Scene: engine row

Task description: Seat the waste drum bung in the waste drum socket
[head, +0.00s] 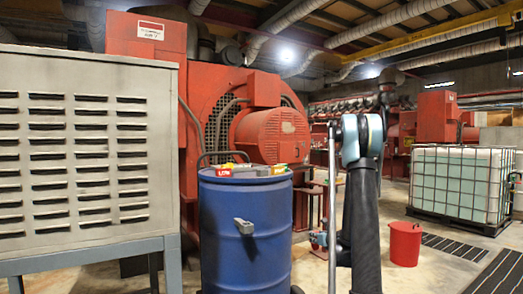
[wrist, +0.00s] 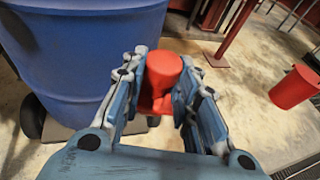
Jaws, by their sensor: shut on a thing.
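A red bung (wrist: 163,72) with a rounded top sits between the fingers of my gripper (wrist: 164,62) in the wrist view. The fingers are shut on it, and it is held clear of the floor. The blue waste drum (wrist: 80,50) stands just left of my gripper in the wrist view. In the head view the drum (head: 225,262) stands upright at centre, left of my arm. A grey fitting (head: 244,226) sticks out of its side; I cannot tell whether it is the socket. My gripper is mostly hidden behind my arm in the head view.
Small coloured items (head: 243,170) lie on the drum's top. A louvred grey cabinet (head: 85,150) stands left of it, and red machinery (head: 270,130) behind. A red bucket (head: 405,243) and a caged white tank (head: 460,182) stand right. A black wheel (wrist: 30,115) shows beside the drum's base.

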